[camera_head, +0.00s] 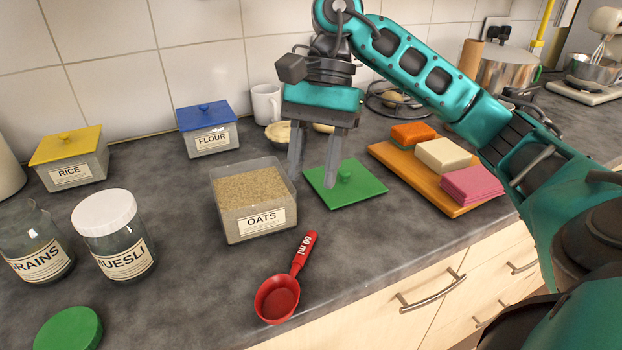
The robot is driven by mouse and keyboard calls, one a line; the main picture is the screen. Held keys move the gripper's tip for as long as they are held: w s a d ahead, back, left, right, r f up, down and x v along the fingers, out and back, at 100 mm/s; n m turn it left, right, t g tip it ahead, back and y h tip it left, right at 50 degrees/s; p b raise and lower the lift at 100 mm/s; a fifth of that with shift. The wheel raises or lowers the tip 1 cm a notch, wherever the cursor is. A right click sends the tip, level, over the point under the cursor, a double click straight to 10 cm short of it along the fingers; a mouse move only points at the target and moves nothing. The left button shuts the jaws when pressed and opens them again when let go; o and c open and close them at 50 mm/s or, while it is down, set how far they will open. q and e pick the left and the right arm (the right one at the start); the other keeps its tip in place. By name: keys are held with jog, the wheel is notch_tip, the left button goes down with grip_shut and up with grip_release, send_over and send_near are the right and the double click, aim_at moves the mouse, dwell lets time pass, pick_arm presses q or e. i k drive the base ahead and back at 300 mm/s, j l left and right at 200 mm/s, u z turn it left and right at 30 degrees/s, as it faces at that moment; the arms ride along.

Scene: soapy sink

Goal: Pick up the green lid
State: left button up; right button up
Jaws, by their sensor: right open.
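A square green lid (362,190) with a small green knob (344,175) lies flat on the counter, just right of the open OATS container (262,218). My right gripper (314,180) points down over the lid's left part, open and empty. One finger is close to the container's right rim; whether it touches is unclear. The other finger is just left of the knob, and I cannot tell whether it touches the lid. A round green lid (68,330) lies at the bottom left, far from the gripper. My left gripper is not in view.
A wooden board (392,158) with coloured blocks stands right of the lid. A red scoop (277,298) lies in front. RICE (72,172), FLOUR (211,138), MUESLI (120,250) and GRAINS (35,262) containers stand left. A white mug (265,103) stands behind.

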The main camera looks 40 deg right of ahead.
aim_at(354, 184)
jog(key=k, duration=1)
